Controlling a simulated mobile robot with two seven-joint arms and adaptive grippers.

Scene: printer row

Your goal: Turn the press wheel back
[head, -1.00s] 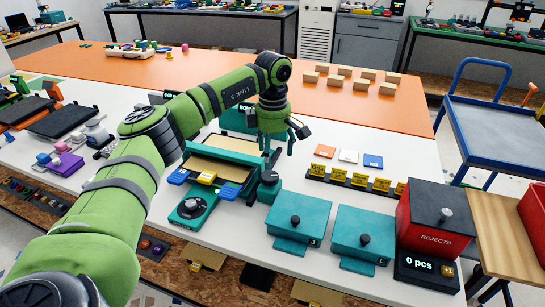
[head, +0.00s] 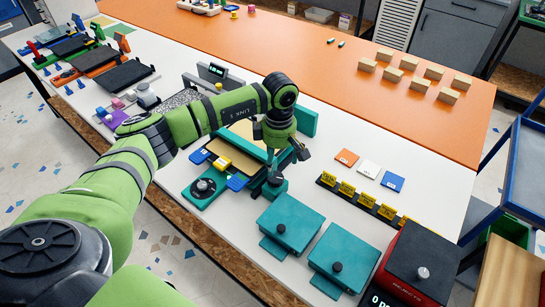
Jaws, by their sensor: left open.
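The teal press (head: 232,150) stands on the white table, with a tan bed partly hidden behind my arm. A round black wheel (head: 204,188) with a grey hub sits on its teal front block. A dark knob (head: 275,178) tops a teal post at the press's right corner. My left gripper (head: 284,158) is open and points down over the right side of the press, just behind and above this knob. It looks empty; I cannot tell whether a finger touches anything. My right gripper is out of view.
Two teal lidded boxes (head: 290,222) and the red rejects bin (head: 415,268) stand to the right. Yellow tags (head: 346,189) stand in a row behind them. Tan blocks (head: 410,63) lie on the orange table.

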